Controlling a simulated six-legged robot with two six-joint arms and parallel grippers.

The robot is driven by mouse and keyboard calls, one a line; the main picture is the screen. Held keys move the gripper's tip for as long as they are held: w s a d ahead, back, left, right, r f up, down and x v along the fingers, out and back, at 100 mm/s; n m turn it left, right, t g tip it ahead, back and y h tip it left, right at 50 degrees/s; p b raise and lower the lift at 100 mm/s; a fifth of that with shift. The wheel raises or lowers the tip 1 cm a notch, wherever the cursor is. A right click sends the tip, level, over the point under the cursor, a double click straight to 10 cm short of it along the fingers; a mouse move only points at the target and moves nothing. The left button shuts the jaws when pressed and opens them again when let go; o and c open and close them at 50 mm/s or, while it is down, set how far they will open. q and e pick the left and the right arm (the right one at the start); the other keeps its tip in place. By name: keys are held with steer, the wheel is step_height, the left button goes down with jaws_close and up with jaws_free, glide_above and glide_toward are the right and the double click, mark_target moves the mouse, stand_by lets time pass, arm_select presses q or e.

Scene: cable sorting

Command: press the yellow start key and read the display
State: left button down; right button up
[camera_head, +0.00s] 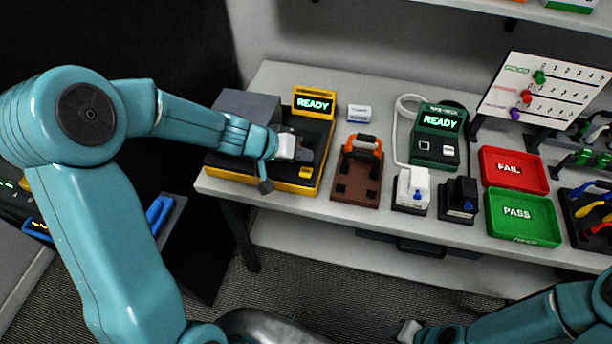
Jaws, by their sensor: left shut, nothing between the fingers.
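A black tester with a yellow frame (273,185) sits at the left end of the bench. Its display (314,104) shows "READY" in green letters. A yellow key (305,172) is at its front right corner. My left gripper (303,154) is shut and empty over the tester, just behind the yellow key; I cannot tell whether it touches anything. The arm hides part of the tester's left side. My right gripper (405,330) is low at the bottom edge, away from the bench; its finger opening is not clear.
Right of the tester are a brown block with an orange-handled tool (360,170), a green device (438,135) also showing "READY", a red FAIL tray (515,170) and a green PASS tray (522,218). A white score board (540,88) stands behind.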

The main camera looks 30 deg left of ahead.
mark_target(312, 168)
arm_select(q)
steer(key=shift+f+b, duration=0.95)
steer(key=shift+f, duration=0.25)
arm_select(e)
steer(key=shift+f, duration=1.45)
steer(key=shift+f, duration=0.1)
arm_select(q)
steer(key=shift+f+b, duration=0.4)
steer(key=shift+b, duration=0.3)
arm_select(e)
steer(key=shift+f, duration=0.6)
arm_select(q)
steer(key=shift+f+b, duration=0.4)
steer(key=shift+b, duration=0.15)
arm_select(e)
steer(key=shift+f, duration=0.55)
arm_select(q)
steer(key=shift+r, duration=0.2)
arm_select(e)
steer(key=shift+r, duration=0.15)
arm_select(q)
steer(key=shift+r+p, duration=0.5)
steer(key=shift+r, duration=0.1)
arm_select(e)
steer(key=shift+r, duration=0.35)
arm_select(q)
steer(key=shift+r, duration=0.1)
